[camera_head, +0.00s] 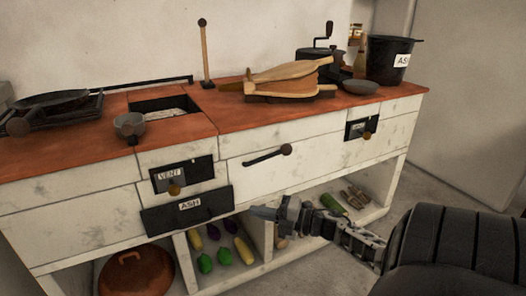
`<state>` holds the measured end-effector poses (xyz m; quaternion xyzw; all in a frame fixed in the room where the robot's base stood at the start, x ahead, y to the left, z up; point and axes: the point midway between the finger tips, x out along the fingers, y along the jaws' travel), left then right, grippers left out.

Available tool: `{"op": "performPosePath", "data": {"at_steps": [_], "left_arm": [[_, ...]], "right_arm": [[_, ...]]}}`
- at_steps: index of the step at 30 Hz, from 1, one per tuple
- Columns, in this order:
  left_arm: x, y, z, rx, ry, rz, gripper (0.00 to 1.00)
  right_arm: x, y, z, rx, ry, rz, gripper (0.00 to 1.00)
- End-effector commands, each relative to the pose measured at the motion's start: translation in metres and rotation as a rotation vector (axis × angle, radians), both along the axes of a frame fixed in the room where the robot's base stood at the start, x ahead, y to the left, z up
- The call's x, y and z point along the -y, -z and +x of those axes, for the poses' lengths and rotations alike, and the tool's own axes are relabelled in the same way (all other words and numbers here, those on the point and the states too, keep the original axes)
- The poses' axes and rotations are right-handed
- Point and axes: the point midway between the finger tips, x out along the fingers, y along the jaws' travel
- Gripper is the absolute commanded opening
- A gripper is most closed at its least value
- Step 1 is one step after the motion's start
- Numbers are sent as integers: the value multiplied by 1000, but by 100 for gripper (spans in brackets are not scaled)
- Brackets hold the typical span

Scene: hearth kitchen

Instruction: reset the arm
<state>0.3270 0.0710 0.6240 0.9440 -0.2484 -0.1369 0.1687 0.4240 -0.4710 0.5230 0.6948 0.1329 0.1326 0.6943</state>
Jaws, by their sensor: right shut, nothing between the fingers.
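My right gripper (266,212) is shut and empty. It hangs in the air in front of the lower shelf of the white kitchen counter, below the long drawer with a dark bar handle (267,156). Its arm comes in from the right edge of the view, and the dark upper part of my right arm (450,245) fills the lower right. The fingertips point left, toward the dark "ASH" drawer front (188,211). I cannot tell the exact gap to the counter front. My left gripper is not in view.
The red counter top (235,112) holds a pan (52,101), a small pot (130,125), bellows (287,78) and a black "ASH" bucket (390,60). A lidded copper pot (136,273) and several vegetables (223,256) sit on the lower shelf. Floor at right is clear.

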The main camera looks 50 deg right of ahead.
Motion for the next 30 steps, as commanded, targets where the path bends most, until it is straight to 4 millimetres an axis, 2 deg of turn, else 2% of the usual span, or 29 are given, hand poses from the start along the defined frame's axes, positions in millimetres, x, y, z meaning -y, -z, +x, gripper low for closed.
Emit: {"op": "performPosePath", "data": {"at_steps": [3,10,13,17,21,24,30], "left_arm": [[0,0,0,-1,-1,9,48],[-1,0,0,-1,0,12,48],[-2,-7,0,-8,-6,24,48],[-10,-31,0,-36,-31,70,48],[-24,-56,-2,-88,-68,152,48],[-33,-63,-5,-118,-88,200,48],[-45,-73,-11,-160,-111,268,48]], "right_arm": [[2,0,-6,-1,0,0,0],[3,-1,-7,0,0,0,0],[3,-13,-7,0,0,0,0],[3,-56,-7,0,0,-1,0],[3,-115,-7,0,0,0,0],[3,-141,-7,0,0,1,0],[2,-175,-7,-1,0,1,0]]}}
